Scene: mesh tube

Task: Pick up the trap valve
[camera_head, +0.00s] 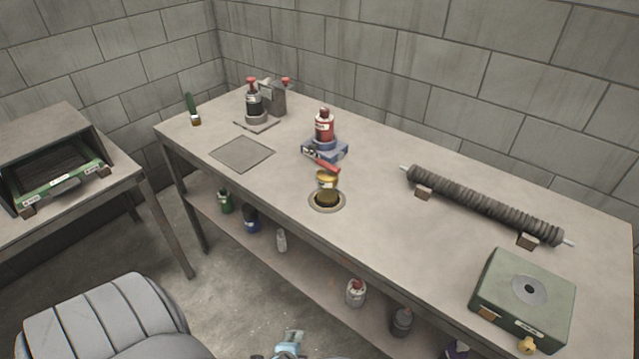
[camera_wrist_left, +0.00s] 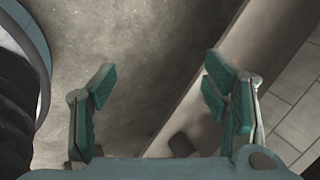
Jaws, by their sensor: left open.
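I cannot tell for sure which object is the trap valve; the labels are too small to read. A small brass-coloured fitting (camera_head: 526,346) sits at the near end of the green box (camera_head: 545,290), at the lower right of the head view. Another brass-coloured piece (camera_head: 327,180) stands just behind a round dark-centred opening (camera_head: 327,199) mid-table. My left gripper (camera_wrist_left: 160,72) is open and empty in the wrist view, above the floor, with a shelf or table edge on its right. In the head view a pale blue part (camera_head: 288,345), probably of my left arm, shows at the bottom edge. My right gripper is not visible.
A dark ribbed tube (camera_head: 485,205) lies on two blocks at the right. A red bottle (camera_head: 324,128) stands on a blue base, with a red-handled tool beside it. A dark red-topped bottle (camera_head: 253,102) stands at the back left. Several bottles stand on the lower shelf.

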